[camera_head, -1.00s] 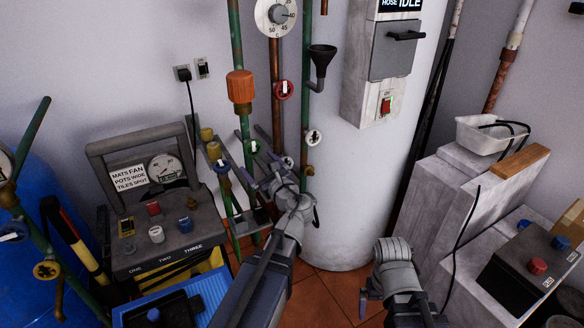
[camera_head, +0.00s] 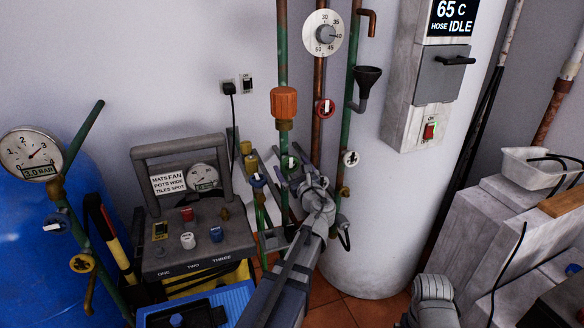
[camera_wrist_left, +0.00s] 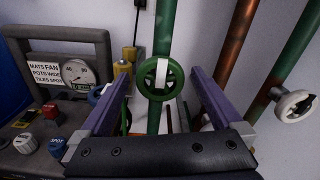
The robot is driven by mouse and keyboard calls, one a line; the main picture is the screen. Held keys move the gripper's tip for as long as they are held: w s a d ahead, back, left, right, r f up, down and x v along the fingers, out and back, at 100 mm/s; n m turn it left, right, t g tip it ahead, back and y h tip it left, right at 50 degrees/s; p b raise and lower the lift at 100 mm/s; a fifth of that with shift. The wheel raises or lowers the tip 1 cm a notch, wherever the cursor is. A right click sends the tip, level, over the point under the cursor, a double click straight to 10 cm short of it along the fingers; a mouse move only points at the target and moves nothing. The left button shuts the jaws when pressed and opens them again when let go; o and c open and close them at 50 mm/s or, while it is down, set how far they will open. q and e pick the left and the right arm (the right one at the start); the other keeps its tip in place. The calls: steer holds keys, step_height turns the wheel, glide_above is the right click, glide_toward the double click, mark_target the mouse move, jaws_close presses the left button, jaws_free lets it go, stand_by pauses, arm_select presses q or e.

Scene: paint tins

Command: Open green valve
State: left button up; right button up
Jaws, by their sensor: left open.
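The green valve (camera_wrist_left: 174,86) is a round green handwheel with a white bar across it, on a vertical green pipe. In the left wrist view it stands upright between and ahead of the two purple fingers of my left gripper (camera_wrist_left: 160,78). The fingers are spread, one on each side, with nothing held; I cannot tell whether they touch the wheel. In the head view the valve (camera_head: 288,161) is small, just beyond my left gripper (camera_head: 287,175), which partly covers the pipe below. Part of my right arm shows at the bottom right; its gripper is out of frame.
A red valve (camera_head: 325,109) and a white valve (camera_head: 351,158) sit on neighbouring pipes. An orange fitting (camera_head: 284,103) is above the green valve. A control box (camera_head: 197,250) with coloured knobs stands left. A blue valve (camera_head: 259,180) is close by on the left. A white cylinder stands behind.

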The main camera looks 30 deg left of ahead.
arm_select(q)
steer(key=c, duration=1.3)
steer(key=n, duration=0.4)
steer(key=shift+a+n, duration=0.1)
steer(key=shift+n, duration=0.3)
steer(key=n, duration=0.4)
steer(key=shift+f+n, duration=0.1)
steer(key=shift+n, duration=0.2)
steer(key=n, duration=0.4)
steer(key=shift+s, duration=0.1)
steer(key=shift+f+n, duration=0.1)
steer(key=shift+n, duration=2.3)
